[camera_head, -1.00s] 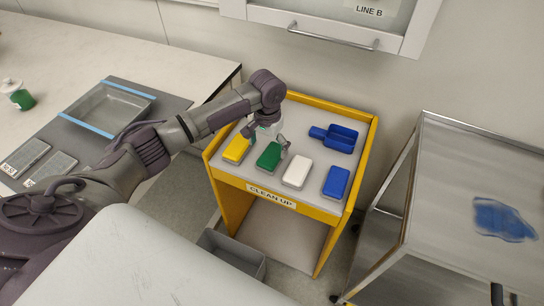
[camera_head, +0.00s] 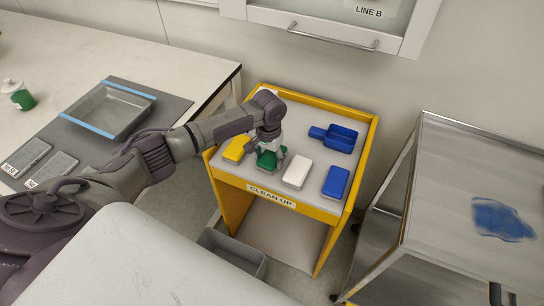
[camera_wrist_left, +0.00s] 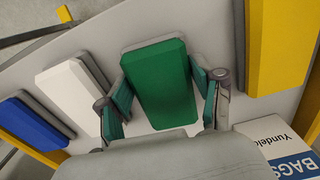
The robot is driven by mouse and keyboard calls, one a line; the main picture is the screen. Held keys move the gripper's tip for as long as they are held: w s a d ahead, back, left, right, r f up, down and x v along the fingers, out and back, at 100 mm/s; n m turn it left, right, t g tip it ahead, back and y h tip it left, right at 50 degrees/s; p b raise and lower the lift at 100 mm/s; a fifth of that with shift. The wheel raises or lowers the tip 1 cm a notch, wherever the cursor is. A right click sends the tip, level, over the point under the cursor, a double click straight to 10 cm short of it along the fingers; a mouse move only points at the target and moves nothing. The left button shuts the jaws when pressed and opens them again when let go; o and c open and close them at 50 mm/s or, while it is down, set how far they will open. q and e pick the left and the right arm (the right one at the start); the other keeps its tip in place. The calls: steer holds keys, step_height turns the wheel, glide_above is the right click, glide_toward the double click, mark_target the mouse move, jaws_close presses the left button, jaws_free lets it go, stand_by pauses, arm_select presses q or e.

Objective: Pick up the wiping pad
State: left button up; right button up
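A row of wiping pads lies on top of the yellow cart (camera_head: 225,172): a yellow pad (camera_head: 236,149), a green pad (camera_head: 267,160), a white pad (camera_head: 297,171) and a blue pad (camera_head: 336,182). My left gripper (camera_head: 270,153) is low over the green pad and partly hides it. In the left wrist view, its open fingers (camera_wrist_left: 162,82) stand on either side of the green pad (camera_wrist_left: 160,88), close to its long sides. The white pad (camera_wrist_left: 82,98) lies beside the left finger there. My right gripper is not in view.
A blue scoop (camera_head: 338,138) lies at the back of the cart top. A steel cart (camera_head: 440,170) with a blue spill (camera_head: 501,219) stands at the right. A grey bin (camera_head: 232,254) is below. A wall cabinet (camera_head: 330,30) hangs behind.

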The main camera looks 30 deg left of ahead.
mark_target(269, 159)
arm_select(q)
steer(key=c, duration=0.4)
steer(key=shift+o, duration=0.2)
steer(key=shift+r, duration=0.1)
steer(key=shift+r, duration=0.65)
step_height(269, 159, up, 3)
steer(key=shift+f, duration=0.1)
steer(key=s+d+r, duration=0.3)
steer(key=s+r, duration=0.3)
steer(key=s, duration=0.5)
steer(key=shift+d+r, duration=0.35)
steer(key=shift+d, duration=0.05)
